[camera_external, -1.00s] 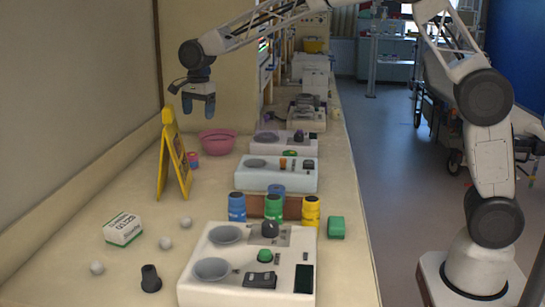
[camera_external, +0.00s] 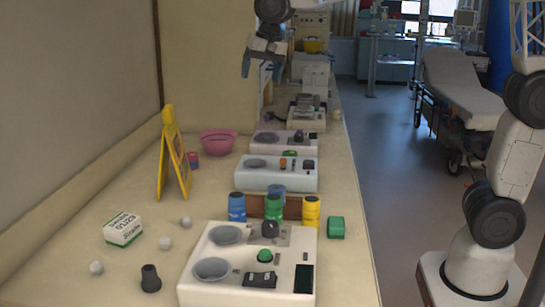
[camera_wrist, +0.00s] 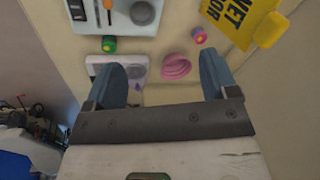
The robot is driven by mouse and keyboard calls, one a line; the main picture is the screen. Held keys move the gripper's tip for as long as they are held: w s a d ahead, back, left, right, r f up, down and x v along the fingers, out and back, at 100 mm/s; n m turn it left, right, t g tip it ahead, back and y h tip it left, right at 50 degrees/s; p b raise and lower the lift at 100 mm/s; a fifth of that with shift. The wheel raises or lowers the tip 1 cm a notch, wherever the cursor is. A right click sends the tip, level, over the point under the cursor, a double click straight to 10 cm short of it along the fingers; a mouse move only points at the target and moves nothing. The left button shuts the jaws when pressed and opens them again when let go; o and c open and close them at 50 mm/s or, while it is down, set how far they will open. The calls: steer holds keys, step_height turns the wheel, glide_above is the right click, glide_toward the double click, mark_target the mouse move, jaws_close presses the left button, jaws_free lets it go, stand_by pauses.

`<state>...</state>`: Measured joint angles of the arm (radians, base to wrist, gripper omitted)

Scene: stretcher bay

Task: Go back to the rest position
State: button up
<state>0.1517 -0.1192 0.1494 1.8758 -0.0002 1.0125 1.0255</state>
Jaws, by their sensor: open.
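My gripper (camera_external: 262,66) is high above the far part of the counter in the external view, near its top edge. Its two blue-grey fingers also show in the wrist view (camera_wrist: 163,82), spread apart with nothing between them. Below and beyond them in the wrist view are a pink bowl (camera_wrist: 176,67) and a white device (camera_wrist: 134,62), both apart from the fingers. The left finger hides part of the device.
On the counter (camera_external: 345,265) stand a white panel with dishes (camera_external: 200,290), blue (camera_external: 237,207), green (camera_external: 273,208) and yellow (camera_external: 310,212) containers, a yellow sign (camera_external: 172,155) and a pink bowl (camera_external: 218,141). A stretcher (camera_external: 458,85) stands beyond the aisle at right.

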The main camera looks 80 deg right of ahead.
steer(key=s+a+r+n+t, duration=0.1)
steer(key=s+a+n, duration=0.2)
steer(key=s, duration=0.7)
steer(key=s+a+r+n, duration=0.1)
steer(key=s+a+n, duration=0.2)
steer(key=s, duration=0.6)
steer(key=s+a+f+n+t, duration=0.1)
steer(key=s+f+n, duration=0.1)
steer(key=s, duration=0.4)
steer(key=s+a+f+n, duration=0.1)
steer(key=s+a+n, duration=0.15)
steer(key=s, duration=0.35)
steer(key=s+a+f+n+t, duration=0.1)
steer(key=s+f+n, duration=0.15)
steer(key=s, duration=0.45)
step_height(320, 180, down, 9)
steer(key=w+g, duration=0.2)
steer(key=g, duration=0.1)
steer(key=shift+d, duration=0.45)
